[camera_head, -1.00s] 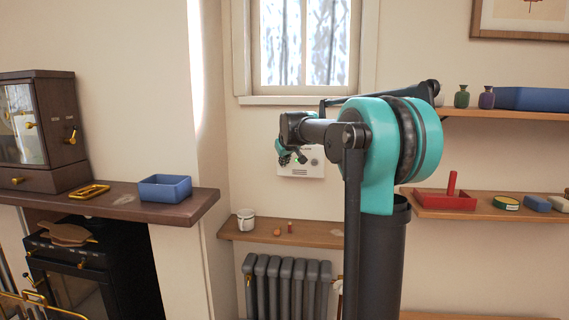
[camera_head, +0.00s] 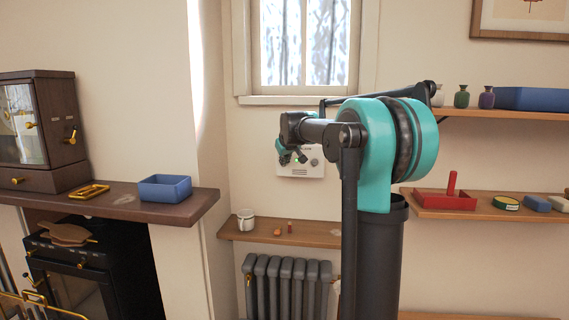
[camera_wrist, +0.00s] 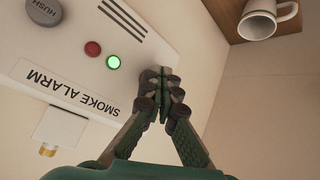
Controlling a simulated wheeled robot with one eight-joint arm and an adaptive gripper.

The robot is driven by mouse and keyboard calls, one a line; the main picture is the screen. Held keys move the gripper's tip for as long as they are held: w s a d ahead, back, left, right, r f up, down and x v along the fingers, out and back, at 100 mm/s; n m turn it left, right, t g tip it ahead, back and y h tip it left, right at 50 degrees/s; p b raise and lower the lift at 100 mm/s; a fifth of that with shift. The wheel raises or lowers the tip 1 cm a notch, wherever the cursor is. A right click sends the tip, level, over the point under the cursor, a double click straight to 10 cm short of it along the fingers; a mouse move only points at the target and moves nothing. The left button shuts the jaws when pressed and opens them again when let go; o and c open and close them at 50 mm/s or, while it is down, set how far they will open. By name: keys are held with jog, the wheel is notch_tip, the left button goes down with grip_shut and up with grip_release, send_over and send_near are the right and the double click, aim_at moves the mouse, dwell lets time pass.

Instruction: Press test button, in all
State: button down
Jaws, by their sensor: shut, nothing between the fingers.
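The white smoke alarm panel (camera_head: 297,172) is on the wall below the window. In the wrist view its face (camera_wrist: 165,52) carries the words SMOKE ALARM, a grey HUSH button (camera_wrist: 44,12), a small red round piece (camera_wrist: 92,48) and a lit green light (camera_wrist: 113,62). No button marked test is readable; my fingers hide part of the panel. My gripper (camera_wrist: 168,76) is shut and empty, its fingertips over the panel's edge beside the green light. I cannot tell whether they touch it. In the head view my gripper (camera_head: 291,156) is in front of the panel.
A shelf (camera_head: 320,240) below the panel holds a white mug (camera_head: 246,220) and small items, above a radiator (camera_head: 287,285). Shelves at right hold a red tray (camera_head: 445,201) and vases. A blue bin (camera_head: 165,188) sits on the mantel at left.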

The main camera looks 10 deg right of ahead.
jog(key=shift+s, duration=0.15)
jog(key=shift+s+a, duration=0.25)
jog(key=shift+s, duration=0.4)
jog(key=s, duration=0.1)
jog(key=s+a, duration=0.1)
jog(key=s, duration=0.2)
jog(key=shift+s+a, duration=0.25)
jog(key=shift+s, duration=0.1)
jog(key=shift+s+f, duration=0.1)
dwell(0.7)
jog(key=s+d+f+m+g, duration=0.2)
jog(key=s+f, duration=1.5)
jog(key=s, duration=0.2)
jog(key=s+d+f+m+g, duration=0.1)
jog(key=s+d+f+g, duration=0.1)
jog(key=s+f, duration=1.5)
jog(key=s+g, duration=0.1)
jog(key=s, duration=0.2)
jog(key=shift+s+d+f+m, duration=0.15)
jog(key=shift+s+f+m, duration=0.05)
jog(key=shift+f+m, duration=0.2)
